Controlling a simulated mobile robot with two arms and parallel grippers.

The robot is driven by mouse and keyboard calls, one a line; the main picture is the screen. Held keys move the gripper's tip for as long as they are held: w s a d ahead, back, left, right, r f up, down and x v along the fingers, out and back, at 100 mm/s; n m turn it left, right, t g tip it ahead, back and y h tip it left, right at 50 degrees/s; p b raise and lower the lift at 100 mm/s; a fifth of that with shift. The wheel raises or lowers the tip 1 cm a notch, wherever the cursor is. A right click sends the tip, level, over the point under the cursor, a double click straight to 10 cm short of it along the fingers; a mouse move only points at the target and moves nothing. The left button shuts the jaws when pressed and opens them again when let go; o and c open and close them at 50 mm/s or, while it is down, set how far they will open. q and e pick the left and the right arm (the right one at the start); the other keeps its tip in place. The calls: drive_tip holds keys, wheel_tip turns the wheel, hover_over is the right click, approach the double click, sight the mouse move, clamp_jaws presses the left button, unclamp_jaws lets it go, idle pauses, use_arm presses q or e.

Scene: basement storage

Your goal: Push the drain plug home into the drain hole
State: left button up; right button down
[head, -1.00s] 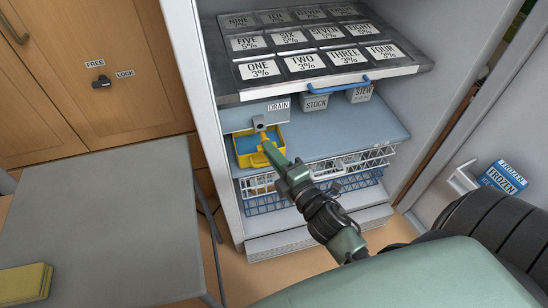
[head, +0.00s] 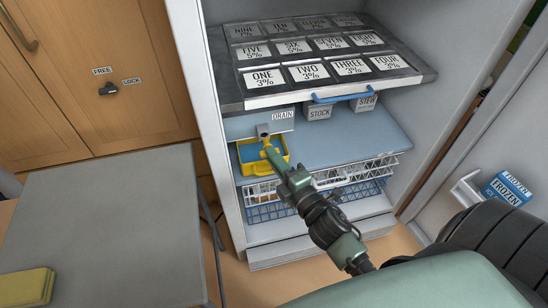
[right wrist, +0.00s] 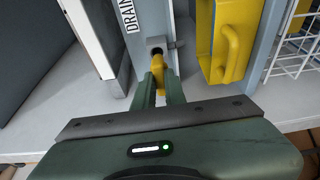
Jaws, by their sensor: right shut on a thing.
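My right gripper (head: 270,152) reaches into the cabinet from below right, just under the grey drain outlet (head: 263,131). In the right wrist view its two green fingers (right wrist: 159,88) are shut on the yellow drain plug (right wrist: 157,70). The plug points at the grey outlet (right wrist: 157,42), whose dark drain hole shows just above the plug's tip. The tip is very close to the hole; I cannot tell whether it touches or has entered. The white DRAIN label (head: 283,115) is beside the outlet. My left gripper is not in view.
A yellow tray (head: 245,170) with blue inside stands below the outlet; its handle (right wrist: 233,52) is close right of my fingers in the wrist view. A labelled rack (head: 330,80) overhangs above. A white wire basket (head: 355,167) is below right. A grey table (head: 110,215) stands left.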

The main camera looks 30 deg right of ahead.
use_arm(q)
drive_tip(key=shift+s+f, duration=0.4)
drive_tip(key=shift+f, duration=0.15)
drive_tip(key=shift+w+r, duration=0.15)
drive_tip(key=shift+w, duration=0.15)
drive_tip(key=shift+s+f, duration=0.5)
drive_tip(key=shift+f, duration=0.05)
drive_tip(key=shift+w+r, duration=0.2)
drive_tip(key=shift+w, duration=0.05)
drive_tip(key=shift+p, duration=0.3)
